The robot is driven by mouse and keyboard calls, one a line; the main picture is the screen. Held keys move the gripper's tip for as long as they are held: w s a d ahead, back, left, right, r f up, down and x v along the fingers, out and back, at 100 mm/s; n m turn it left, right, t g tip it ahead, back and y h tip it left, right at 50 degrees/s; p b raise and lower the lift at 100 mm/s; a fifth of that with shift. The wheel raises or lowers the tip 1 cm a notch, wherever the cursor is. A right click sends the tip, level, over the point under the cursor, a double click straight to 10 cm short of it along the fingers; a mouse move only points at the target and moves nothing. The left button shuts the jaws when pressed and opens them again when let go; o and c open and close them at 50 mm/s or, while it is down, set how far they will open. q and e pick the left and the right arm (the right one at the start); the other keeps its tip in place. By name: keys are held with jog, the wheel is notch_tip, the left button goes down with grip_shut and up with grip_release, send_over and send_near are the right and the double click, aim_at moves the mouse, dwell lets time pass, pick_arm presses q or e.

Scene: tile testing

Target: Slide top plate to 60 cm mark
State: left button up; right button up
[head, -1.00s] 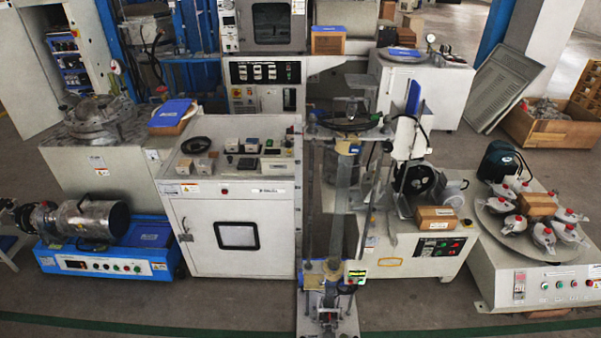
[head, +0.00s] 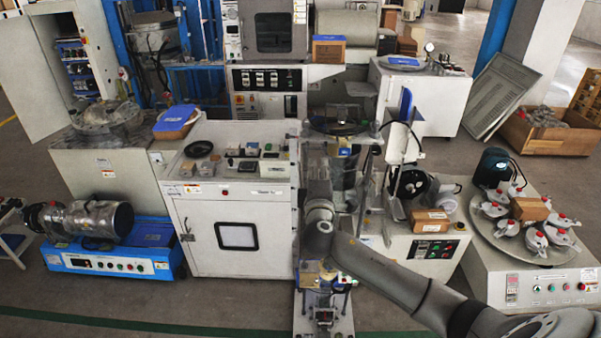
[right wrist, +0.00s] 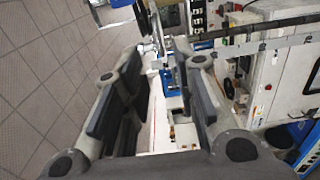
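The tall test stand (head: 345,165) rises in the middle of the head view, with a dark top plate (head: 338,128) across its upper end. Scale marks are too small to read, so I cannot tell the plate's height. My right arm reaches in from the lower right, and its wrist covers part of the stand's middle. My right gripper shows in the right wrist view (right wrist: 163,68) with its fingers spread apart. A blue bracket (right wrist: 176,98) and pale parts of equipment show through the gap. I see no clear grip on anything. My left gripper is out of view.
A white cabinet (head: 237,237) stands left of the stand. A machine with a cardboard box (head: 430,221) is close on its right. A round turntable (head: 490,238) with several red-topped clamps is farther right. Open floor (head: 235,312) lies in front.

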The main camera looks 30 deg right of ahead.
aim_at(317, 148)
jog(key=shift+b+x, duration=2.05)
jog(key=shift+x, duration=3.5)
jog(key=shift+r, duration=0.15)
jog(key=shift+c, duration=0.3)
grip_shut()
notch_tip(317, 148, down, 6)
jog(key=b, duration=0.5)
jog(key=shift+f, duration=0.2)
